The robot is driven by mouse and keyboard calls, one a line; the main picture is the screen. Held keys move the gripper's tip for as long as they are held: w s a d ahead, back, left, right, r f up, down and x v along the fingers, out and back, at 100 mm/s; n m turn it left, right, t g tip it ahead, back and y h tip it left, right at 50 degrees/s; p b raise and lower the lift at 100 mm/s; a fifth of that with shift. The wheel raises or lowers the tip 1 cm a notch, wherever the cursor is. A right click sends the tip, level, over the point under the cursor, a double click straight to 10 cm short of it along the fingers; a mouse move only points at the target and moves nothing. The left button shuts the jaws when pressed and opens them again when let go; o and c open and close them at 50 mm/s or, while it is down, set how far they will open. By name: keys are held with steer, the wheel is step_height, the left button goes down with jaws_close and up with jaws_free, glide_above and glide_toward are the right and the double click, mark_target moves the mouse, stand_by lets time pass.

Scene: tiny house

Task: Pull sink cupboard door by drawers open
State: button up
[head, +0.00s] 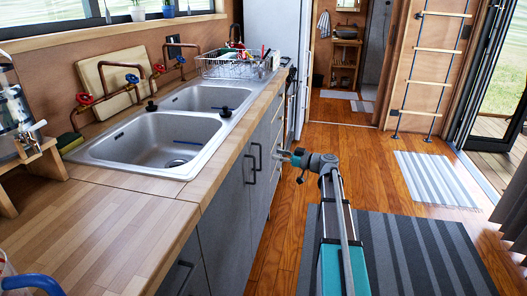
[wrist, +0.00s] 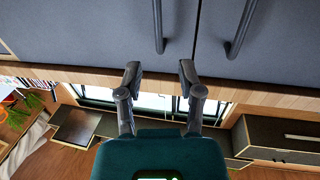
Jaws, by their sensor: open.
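The sink cupboard has two grey doors with dark bar handles side by side under the counter. In the head view the far door (head: 261,190), by the drawers (head: 276,122), and the near door (head: 222,205) look shut. The far handle (head: 259,152) and near handle (head: 250,172) stand close together. My gripper (head: 277,155) is just right of the handles, pointing at the cupboard front. In the wrist view my gripper (wrist: 160,70) is open and empty. One handle (wrist: 158,27) lines up with the gap between its fingers, apart from them; the other handle (wrist: 240,30) is to the right.
The wooden counter (head: 120,215) with the double sink (head: 165,140) overhangs the doors. A dish rack (head: 230,65) stands beyond the sink. A striped grey rug (head: 410,255) lies on the wooden floor right of my arm. The floor right of the cupboard is clear.

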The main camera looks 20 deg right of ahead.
steer(key=shift+x, duration=3.9)
steer(key=shift+c, duration=0.2)
jaws_close()
